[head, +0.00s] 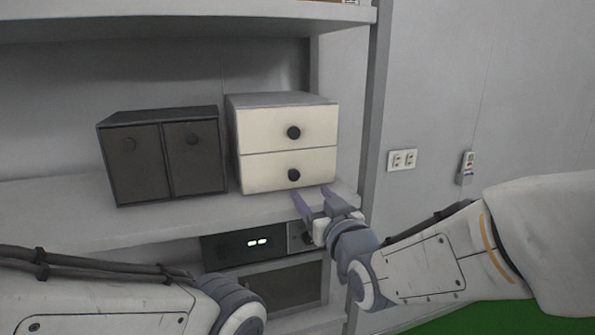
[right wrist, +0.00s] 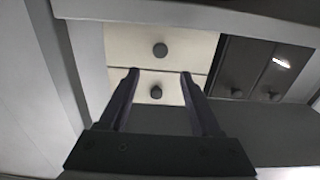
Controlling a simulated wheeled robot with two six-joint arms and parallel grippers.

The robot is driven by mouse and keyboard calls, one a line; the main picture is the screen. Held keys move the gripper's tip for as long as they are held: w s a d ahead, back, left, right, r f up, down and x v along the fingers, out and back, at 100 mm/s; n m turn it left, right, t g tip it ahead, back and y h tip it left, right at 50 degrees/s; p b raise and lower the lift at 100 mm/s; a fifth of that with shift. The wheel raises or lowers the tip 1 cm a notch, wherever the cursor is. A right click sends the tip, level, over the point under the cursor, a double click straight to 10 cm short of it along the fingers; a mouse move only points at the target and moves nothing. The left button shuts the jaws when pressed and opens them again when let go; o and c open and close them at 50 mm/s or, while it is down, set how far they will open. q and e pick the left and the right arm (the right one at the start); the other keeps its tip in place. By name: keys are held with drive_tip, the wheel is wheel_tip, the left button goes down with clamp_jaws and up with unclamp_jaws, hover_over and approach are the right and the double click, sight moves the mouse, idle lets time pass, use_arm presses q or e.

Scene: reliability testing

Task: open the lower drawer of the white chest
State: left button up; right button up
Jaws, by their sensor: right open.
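The white chest (head: 260,171) stands on the shelf in the head view, with two stacked drawers, both shut. The lower drawer (head: 318,170) has a round dark knob (head: 293,175); the upper drawer has another knob (head: 293,132). My right gripper (head: 312,192) is open and empty, in front of and just below the lower drawer, its fingers pointing toward the chest. In the right wrist view, which looks upside down, the lower knob (right wrist: 160,50) lies beyond the open fingertips (right wrist: 160,73), with a gap visible. My left arm shows at the bottom left; its gripper is out of view.
A dark two-door cabinet (head: 142,165) stands left of the chest. Below the shelf (head: 120,222) is a dark appliance (head: 245,246) with a lit display. A grey rack post (head: 373,120) rises right of the chest. A wall outlet (head: 402,160) is farther right.

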sight(295, 175)
drive_tip(key=p+x, duration=0.4)
drive_tip(key=x, duration=0.5)
drive_tip(key=shift+s, duration=0.1)
drive_tip(key=shift+w+a+f, duration=0.1)
drive_tip(key=shift+w, duration=0.35)
clamp_jaws()
idle(0.8)
